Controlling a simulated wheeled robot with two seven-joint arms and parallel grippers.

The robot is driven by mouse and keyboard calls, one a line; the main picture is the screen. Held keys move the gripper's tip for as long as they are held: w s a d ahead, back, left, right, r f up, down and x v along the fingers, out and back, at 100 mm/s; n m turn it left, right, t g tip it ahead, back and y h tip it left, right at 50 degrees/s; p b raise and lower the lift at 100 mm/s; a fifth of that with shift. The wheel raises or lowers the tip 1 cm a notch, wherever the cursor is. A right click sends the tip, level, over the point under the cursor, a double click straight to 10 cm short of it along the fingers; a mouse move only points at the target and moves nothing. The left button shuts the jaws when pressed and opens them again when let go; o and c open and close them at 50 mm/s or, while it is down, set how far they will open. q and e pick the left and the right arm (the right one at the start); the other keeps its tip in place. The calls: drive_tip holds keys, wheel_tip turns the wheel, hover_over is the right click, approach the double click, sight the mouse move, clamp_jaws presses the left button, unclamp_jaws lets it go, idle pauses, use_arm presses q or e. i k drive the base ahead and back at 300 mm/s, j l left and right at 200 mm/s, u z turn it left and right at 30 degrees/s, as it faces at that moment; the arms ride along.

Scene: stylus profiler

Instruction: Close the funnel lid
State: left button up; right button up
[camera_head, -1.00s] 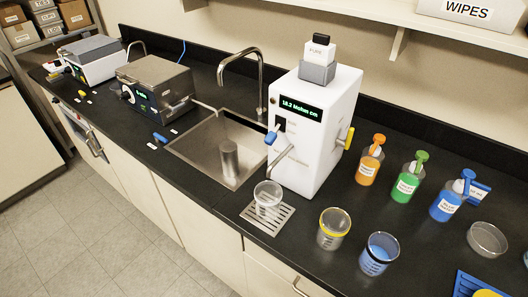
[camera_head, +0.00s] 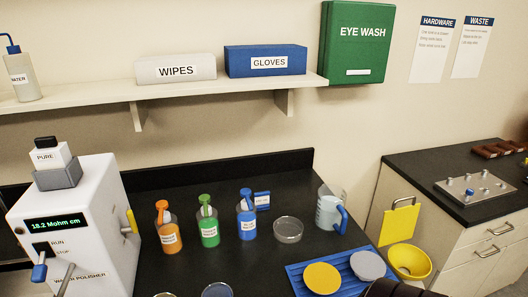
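The yellow funnel (camera_head: 409,262) is at the lower right, by the right end of the black bench, with its round mouth facing up. A flat yellow lid (camera_head: 398,223) stands raised behind the funnel's mouth, with a dark handle along its top. The mouth is uncovered and the lid is upright. A dark rounded shape cut off by the bottom edge just below the funnel may be part of my arm. No gripper fingers show.
A blue ribbed mat (camera_head: 297,276) holds a yellow disc (camera_head: 322,277) and a grey disc (camera_head: 367,265) left of the funnel. A blue-handled jug (camera_head: 328,212) stands behind. A lower counter (camera_head: 440,168) is at the right. Bottles and the water polisher (camera_head: 85,225) are left.

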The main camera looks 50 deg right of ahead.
sight(398, 224)
drive_tip(key=z, duration=2.65)
drive_tip(key=i+l+u, duration=0.1)
drive_tip(key=l, duration=0.2)
drive_tip(key=i+l+u, duration=0.1)
drive_tip(key=l, duration=0.2)
drive_tip(key=i+l+u, duration=0.1)
drive_tip(key=l, duration=0.25)
drive_tip(key=i, duration=0.05)
